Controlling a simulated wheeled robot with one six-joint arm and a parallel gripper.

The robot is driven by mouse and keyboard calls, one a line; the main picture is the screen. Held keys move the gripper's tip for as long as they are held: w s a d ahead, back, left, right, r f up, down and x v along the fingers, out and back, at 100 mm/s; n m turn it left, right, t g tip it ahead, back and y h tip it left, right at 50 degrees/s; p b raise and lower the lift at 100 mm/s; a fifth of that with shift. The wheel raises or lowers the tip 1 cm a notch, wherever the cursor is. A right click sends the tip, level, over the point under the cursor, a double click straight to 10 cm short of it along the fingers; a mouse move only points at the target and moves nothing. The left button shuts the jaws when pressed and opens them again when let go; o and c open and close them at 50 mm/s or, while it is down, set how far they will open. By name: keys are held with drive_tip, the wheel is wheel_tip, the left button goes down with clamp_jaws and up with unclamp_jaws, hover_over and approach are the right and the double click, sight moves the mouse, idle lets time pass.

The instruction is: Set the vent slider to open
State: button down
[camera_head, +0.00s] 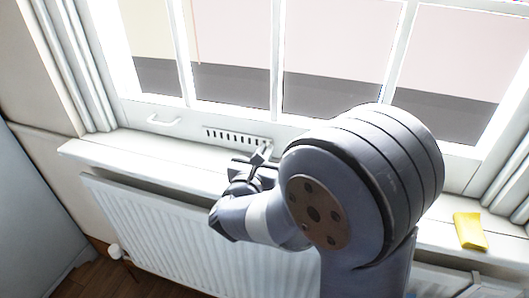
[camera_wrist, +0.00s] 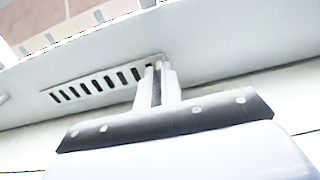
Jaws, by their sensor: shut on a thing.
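The vent (camera_head: 232,136) is a pale slotted strip with a row of dark slots, set low in the window frame above the sill. It also shows in the wrist view (camera_wrist: 85,90), running to the left of my gripper. My gripper (camera_head: 262,153) is at the vent's right end. In the wrist view my gripper's fingers (camera_wrist: 157,72) are close together at that end, shut on a small part there that they mostly hide. This fits the vent slider, but its outline cannot be made out. Several dark slots show to the left of the fingers.
The white sill (camera_head: 120,148) runs below the window, above a white radiator (camera_head: 150,220). A white handle (camera_head: 163,121) is left of the vent. A yellow cloth or sponge (camera_head: 470,230) lies on the sill at the right. The sill left of my gripper is clear.

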drive_tip(key=shift+d, duration=0.1)
drive_tip(key=shift+s+d+b, duration=0.25)
drive_tip(key=shift+s+d, duration=0.05)
drive_tip(key=shift+d, duration=0.45)
drive_tip(key=shift+s+d+b, duration=0.25)
drive_tip(key=shift+s+d, duration=0.05)
drive_tip(key=shift+d, duration=0.45)
drive_tip(key=c, duration=1.6)
unclamp_jaws()
drive_tip(key=shift+o, duration=0.2)
drive_tip(key=shift+s+a, duration=0.3)
drive_tip(key=shift+s, duration=0.3)
drive_tip(key=v, duration=0.9)
drive_tip(key=shift+s+p, duration=0.3)
